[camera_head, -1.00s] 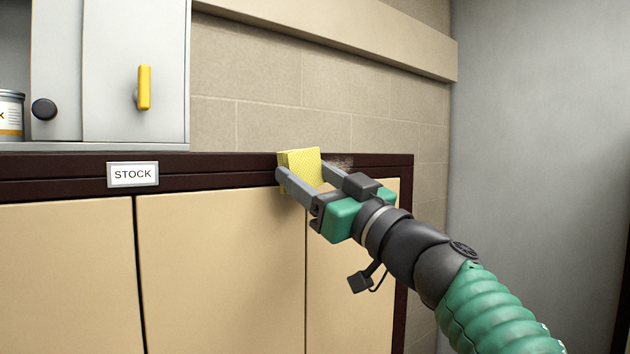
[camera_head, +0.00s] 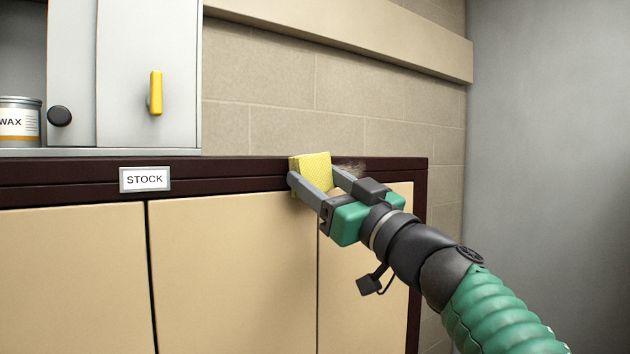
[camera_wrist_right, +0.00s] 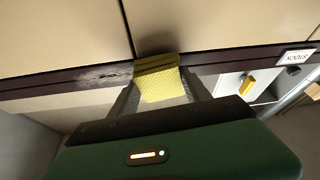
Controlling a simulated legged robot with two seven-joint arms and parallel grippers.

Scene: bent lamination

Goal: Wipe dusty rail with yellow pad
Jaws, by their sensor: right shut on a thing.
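The yellow pad (camera_head: 313,170) is held between the fingers of my right gripper (camera_head: 322,183), at the dark brown rail (camera_head: 235,178) along the top of the cabinet. It lies against or very near the rail; exact contact is hard to tell. A grey dusty patch (camera_head: 350,167) shows on the rail just right of the pad. In the right wrist view the folded pad (camera_wrist_right: 158,78) sits between the fingertips, and the dust (camera_wrist_right: 100,74) lies on the rail to its left. My left gripper is not in view.
A STOCK label (camera_head: 145,179) is fixed on the rail at the left. Above stands a grey cupboard (camera_head: 130,60) with a yellow handle (camera_head: 155,93), a dark knob (camera_head: 60,116) and a WAX can (camera_head: 19,122). Tan cabinet doors (camera_head: 235,270) are below; a grey wall (camera_head: 550,150) is at right.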

